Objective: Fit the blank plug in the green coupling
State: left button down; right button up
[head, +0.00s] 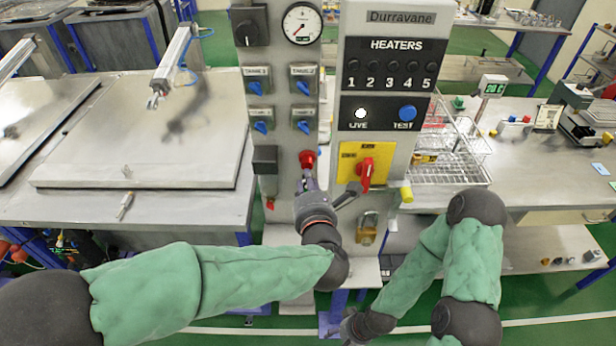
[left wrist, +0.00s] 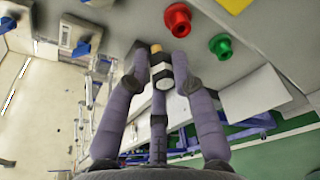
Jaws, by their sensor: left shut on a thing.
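My left gripper (head: 309,182) is in front of the grey panel, just below the red coupling (head: 307,158). The left wrist view shows its fingers (left wrist: 160,72) shut around the blank plug (left wrist: 157,57), a small piece with a brass-coloured tip and dark and pale bands. The plug's tip points towards the panel. The green coupling (left wrist: 220,46) is right of the plug and apart from it, below and right of the red coupling (left wrist: 178,20). In the head view the green coupling and plug are hidden by my gripper and wrist. My right arm hangs low at right; its fingers are not clear.
A yellow plate with a red rotary handle (head: 366,172) and a padlock (head: 368,226) are right of my left gripper. Blue valve levers (head: 261,127) sit above. A metal-topped table (head: 150,150) stands left; a wire rack (head: 450,165) stands right.

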pick_arm(q)
notch_tip(320, 180, down, 17)
jog(key=m+h+b, duration=0.1)
jog(key=b, duration=0.7)
jog(key=shift+s+a+f+h, duration=0.15)
jog(key=shift+s+h, duration=0.25)
jog(key=shift+r+b+x, duration=0.2)
jog(key=shift+b+x, duration=0.45)
jog(key=shift+x, duration=0.3)
jog(key=shift+r+b+x, duration=0.2)
jog(key=shift+b+x, duration=0.5)
jog(key=shift+x, duration=0.25)
jog(key=shift+r+b+x, duration=0.25)
jog(key=shift+b+x, duration=0.4)
jog(key=shift+x, duration=0.3)
jog(key=shift+w, duration=0.1)
jog(key=shift+b, duration=1.15)
jog(key=shift+r+b+x, duration=0.2)
jog(key=shift+b+x, duration=0.2)
jog(key=shift+x, duration=0.4)
jog(key=shift+r+b+x, duration=0.15)
jog(key=shift+b+x, duration=0.25)
jog(key=shift+x, duration=0.45)
jog(key=c, duration=1)
grip_release()
jog(key=shift+w, duration=0.1)
jog(key=shift+o, duration=0.2)
